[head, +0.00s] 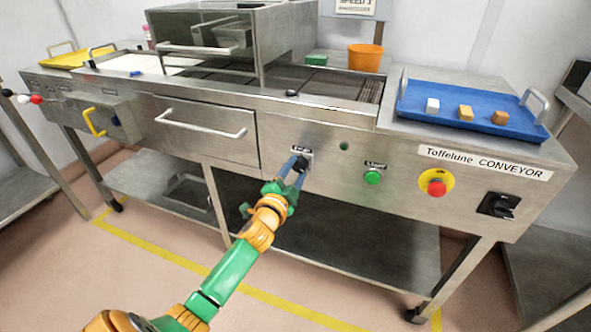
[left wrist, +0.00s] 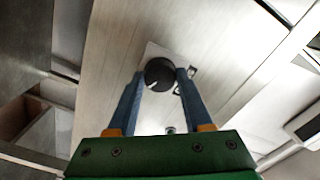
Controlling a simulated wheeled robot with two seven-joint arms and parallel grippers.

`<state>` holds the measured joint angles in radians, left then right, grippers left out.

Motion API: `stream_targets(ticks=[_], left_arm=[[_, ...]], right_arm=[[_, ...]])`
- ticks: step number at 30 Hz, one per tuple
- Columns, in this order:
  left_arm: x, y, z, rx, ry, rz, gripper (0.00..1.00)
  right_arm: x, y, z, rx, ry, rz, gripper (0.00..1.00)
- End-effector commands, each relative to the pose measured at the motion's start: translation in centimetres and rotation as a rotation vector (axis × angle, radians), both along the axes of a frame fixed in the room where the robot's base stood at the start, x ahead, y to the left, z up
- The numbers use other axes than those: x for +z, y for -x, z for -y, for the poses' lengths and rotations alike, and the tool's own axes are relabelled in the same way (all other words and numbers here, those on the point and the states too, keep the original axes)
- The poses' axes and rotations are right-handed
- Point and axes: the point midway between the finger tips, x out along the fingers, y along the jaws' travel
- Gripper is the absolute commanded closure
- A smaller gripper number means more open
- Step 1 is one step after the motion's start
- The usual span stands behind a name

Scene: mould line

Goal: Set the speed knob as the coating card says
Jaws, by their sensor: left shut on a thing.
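The speed knob (left wrist: 160,74) is a round black knob with a white pointer mark, on a pale plate on the conveyor's steel front. In the head view the knob (head: 302,160) is partly covered by my gripper. My left gripper (head: 295,168) reaches it from below; its two blue fingers stand on either side of the knob and are shut on it. The left gripper also shows in the left wrist view (left wrist: 160,82). The coating card (head: 356,5) stands at the top back, cut off by the picture edge; "SPEED 1" seems readable on it. My right gripper is not in view.
Right of the knob are a green button (head: 372,177), a red stop button (head: 436,188) on yellow and a black rotary switch (head: 498,205). A blue tray (head: 470,123) with three small blocks and an orange bucket (head: 366,57) stand on top. A drawer handle (head: 202,125) juts out at left.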

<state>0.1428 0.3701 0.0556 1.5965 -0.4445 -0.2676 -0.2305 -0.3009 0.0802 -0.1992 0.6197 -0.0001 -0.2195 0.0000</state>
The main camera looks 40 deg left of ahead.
Motion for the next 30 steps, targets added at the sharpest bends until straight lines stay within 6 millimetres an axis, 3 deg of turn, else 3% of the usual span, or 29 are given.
stream_targets(ticks=[19,20,22,30], left_arm=[[0.08,-0.01,-0.03,0.0,-0.042,-0.008,1.0],[0.08,-0.01,-0.03,0.0,-0.042,-0.008,0.42],[0.08,-0.01,-0.03,0.001,-0.042,-0.009,0.23],[0.04,0.0,-0.01,0.001,-0.041,-0.009,0.2]], right_arm=[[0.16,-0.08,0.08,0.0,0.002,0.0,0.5],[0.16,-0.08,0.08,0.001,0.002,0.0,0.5],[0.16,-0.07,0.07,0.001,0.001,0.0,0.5],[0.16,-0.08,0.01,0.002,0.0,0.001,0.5]])
